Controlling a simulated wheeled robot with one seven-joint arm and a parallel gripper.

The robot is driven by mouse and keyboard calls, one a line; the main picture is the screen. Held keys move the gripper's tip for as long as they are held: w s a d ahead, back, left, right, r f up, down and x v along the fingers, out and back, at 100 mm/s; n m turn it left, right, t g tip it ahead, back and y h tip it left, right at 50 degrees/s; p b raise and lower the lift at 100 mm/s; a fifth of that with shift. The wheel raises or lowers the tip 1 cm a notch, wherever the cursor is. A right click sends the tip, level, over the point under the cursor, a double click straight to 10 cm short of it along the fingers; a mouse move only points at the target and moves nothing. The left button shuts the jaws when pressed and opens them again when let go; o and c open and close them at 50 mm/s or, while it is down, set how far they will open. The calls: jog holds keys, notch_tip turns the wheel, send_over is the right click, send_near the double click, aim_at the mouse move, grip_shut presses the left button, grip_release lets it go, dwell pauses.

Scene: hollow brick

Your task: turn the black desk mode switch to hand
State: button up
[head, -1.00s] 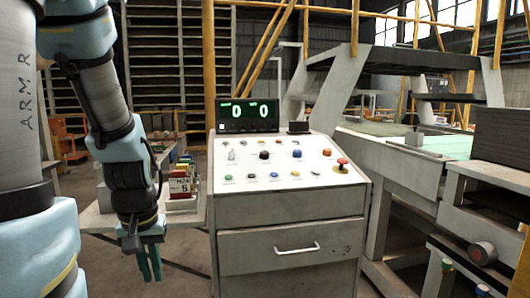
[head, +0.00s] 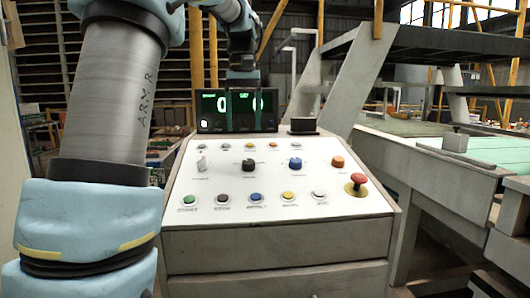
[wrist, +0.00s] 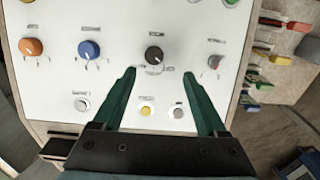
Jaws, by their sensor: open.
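The black desk mode switch is a round dark knob (head: 249,165) in the middle row of the white sloping desk panel, between a grey lever switch and a blue knob. In the wrist view the black knob (wrist: 154,55) lies just beyond the fingertips, roughly midway between them. Its printed labels are too small to read, and I cannot tell which position it points to. My gripper (wrist: 158,73) has its two green fingers spread, with nothing between them. In the head view my gripper (head: 243,105) hangs above the panel, in front of the display.
Small buttons line the rows above and below. The display (head: 210,112) stands at the panel's back edge.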

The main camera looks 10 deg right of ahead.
aim_at(248, 160)
jog(key=f, duration=0.6)
jog(key=d+f+p, duration=0.1)
jog(key=f, duration=0.2)
jog(key=shift+w+d+f, duration=0.1)
jog(key=shift+w+f, duration=0.25)
jog(key=shift+c, duration=0.3)
grip_shut()
